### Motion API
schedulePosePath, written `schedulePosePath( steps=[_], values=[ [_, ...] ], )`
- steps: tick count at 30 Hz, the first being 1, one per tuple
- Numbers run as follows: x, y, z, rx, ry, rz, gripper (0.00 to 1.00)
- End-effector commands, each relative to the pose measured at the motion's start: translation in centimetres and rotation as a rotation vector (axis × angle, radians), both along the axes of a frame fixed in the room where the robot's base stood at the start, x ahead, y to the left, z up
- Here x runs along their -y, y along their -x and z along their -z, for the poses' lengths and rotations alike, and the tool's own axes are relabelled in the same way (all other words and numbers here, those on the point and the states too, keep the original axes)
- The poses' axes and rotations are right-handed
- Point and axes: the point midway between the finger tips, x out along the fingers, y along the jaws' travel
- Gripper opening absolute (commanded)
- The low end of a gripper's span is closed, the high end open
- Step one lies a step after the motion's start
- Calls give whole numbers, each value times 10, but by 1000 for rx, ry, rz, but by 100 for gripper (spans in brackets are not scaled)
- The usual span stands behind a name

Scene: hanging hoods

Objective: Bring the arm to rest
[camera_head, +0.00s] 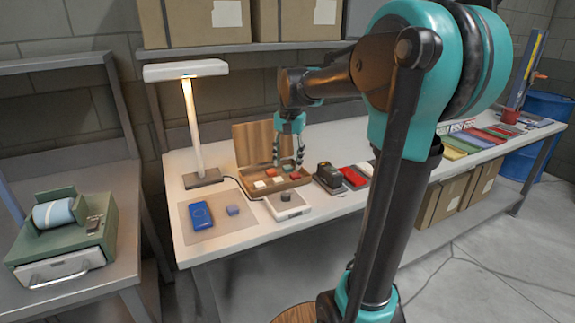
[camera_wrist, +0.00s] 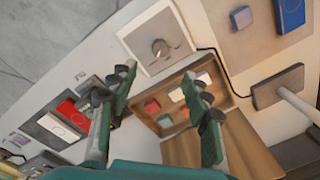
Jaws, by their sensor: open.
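My gripper (camera_head: 288,162) is above the open wooden box (camera_head: 285,188) on the white workbench, pointing down. Its fingers are apart with nothing between them. In the wrist view my gripper (camera_wrist: 160,92) also shows open, with the wooden box (camera_wrist: 232,92) below and partly behind the right finger. The box holds several small white, red and teal pieces (camera_wrist: 177,94). My arm reaches forward from the right in the head view, bent at the elbow, and hides part of the bench.
A lit lamp (camera_head: 193,120), a blue device (camera_head: 201,215) on a mat, a white scale (camera_head: 288,206) with a dark knob, and a black device (camera_head: 329,177) surround the box. Cardboard boxes (camera_head: 195,22) sit on a shelf above. A green dispenser (camera_head: 64,235) stands at left.

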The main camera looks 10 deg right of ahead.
Motion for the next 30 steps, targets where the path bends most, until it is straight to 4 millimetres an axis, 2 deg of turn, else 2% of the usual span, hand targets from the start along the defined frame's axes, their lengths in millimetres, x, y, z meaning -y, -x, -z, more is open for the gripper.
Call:
schedulePosePath(
  steps=[7, 10, 14, 18, 21, 25, 30],
  values=[
    [1, 2, 4, 6, 1, -6, 49],
    [6, 16, 22, 34, 4, -42, 49],
    [20, 55, 70, 114, 19, -146, 49],
    [34, 110, 129, 217, 56, -284, 49],
    [41, 146, 163, 277, 88, -370, 49],
    [47, 180, 192, 328, 122, -446, 49],
    [49, 194, 204, 351, 140, -483, 49]
  ],
)
